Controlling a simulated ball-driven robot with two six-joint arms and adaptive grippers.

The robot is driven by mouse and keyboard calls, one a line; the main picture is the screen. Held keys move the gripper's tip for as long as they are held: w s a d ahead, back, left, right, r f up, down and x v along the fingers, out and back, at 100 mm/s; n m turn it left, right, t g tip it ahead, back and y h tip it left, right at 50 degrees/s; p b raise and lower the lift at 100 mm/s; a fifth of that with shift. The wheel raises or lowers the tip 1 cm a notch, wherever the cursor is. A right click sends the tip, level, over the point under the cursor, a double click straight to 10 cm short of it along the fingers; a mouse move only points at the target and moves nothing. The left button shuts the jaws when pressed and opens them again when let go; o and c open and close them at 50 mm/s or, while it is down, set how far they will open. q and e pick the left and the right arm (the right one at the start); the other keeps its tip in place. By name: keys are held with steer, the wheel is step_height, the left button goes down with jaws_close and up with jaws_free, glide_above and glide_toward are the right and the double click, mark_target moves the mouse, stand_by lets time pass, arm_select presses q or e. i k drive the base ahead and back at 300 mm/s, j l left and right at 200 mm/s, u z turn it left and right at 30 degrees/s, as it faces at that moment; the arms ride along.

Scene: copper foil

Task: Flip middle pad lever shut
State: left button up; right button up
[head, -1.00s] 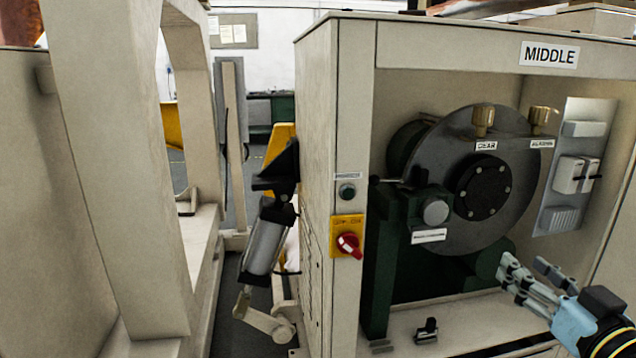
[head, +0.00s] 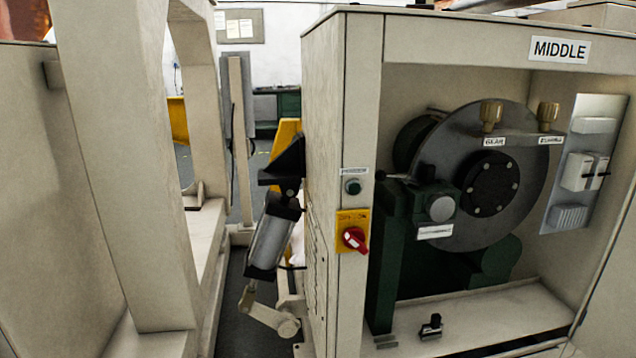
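The cabinet (head: 341,190) with the sign MIDDLE (head: 561,49) stands open at the front on the right of the head view. Inside are a grey disc (head: 528,140) with a dark hub (head: 489,184), two brass knobs (head: 491,115) above it, and a green bracket (head: 388,250) with a round grey end (head: 441,208). A small black lever-like part (head: 431,326) sits on the cabinet floor. A thin dark handle (head: 395,177) shows beside the bracket. I cannot tell which part is the pad lever, or whether it is shut. Neither gripper is in view.
A beige frame (head: 120,170) stands left, with a narrow floor gap between. The cabinet floor looks mostly clear.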

mark_target(380, 175)
steer(key=i+l, duration=0.15)
steer(key=l, duration=0.25)
steer(key=i+l+z, duration=0.1)
steer(key=l, duration=0.35)
steer(key=i+l, duration=0.15)
steer(key=l, duration=0.25)
steer(key=i+l+z, duration=0.1)
steer(key=l, duration=0.35)
steer(key=i+l, duration=0.2)
steer(key=l, duration=0.2)
steer(key=i+l+z, duration=0.1)
steer(key=l, duration=0.3)
